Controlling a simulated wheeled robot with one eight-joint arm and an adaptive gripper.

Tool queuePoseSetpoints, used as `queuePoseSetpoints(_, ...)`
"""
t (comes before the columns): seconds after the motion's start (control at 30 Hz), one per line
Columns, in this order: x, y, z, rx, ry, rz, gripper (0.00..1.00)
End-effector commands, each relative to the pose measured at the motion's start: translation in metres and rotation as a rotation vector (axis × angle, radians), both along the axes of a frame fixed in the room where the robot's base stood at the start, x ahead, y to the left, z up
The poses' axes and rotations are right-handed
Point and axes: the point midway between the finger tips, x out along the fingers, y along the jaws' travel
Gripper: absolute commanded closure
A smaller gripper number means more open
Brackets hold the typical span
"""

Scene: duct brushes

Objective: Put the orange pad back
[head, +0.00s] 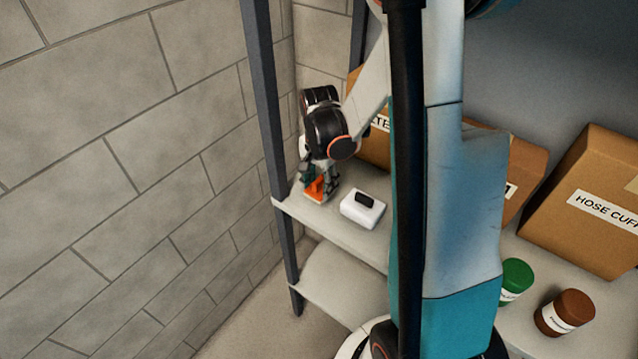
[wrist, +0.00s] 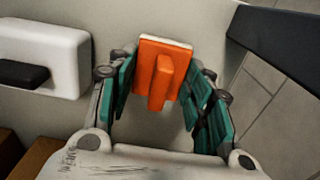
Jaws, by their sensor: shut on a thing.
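The orange pad (head: 315,190) is at the left end of the grey shelf (head: 345,235), close to the dark upright post.
A white block with a black grip (head: 362,209) stands right of the pad. Cardboard boxes (head: 590,205) line the back. A green-lidded jar (head: 515,277) and a brown jar (head: 566,312) stand at the right. The dark post (head: 268,120) and block wall are close on the left.

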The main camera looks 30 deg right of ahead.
Motion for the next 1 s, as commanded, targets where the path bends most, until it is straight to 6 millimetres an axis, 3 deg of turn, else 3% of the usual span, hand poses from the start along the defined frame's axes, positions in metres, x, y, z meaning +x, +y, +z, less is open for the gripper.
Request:
queuePoseSetpoints(0.2, 0.000, 0.000, -0.002, 0.000, 0.000, 0.000, 0.73)
queuePoseSetpoints(0.23, 0.000, 0.000, -0.002, 0.000, 0.000, 0.000, 0.49)
queuePoseSetpoints(0.3, 0.000, 0.000, -0.001, 0.000, 0.000, 0.000, 0.34)
queuePoseSetpoints(0.73, 0.000, 0.000, 0.002, 0.000, 0.000, 0.000, 0.34)
queuePoseSetpoints(0.87, 0.000, 0.000, 0.019, 0.000, 0.000, 0.000, 0.34)
queuePoseSetpoints(1.0, 0.000, 0.000, 0.048, 0.000, 0.000, 0.000, 0.34)
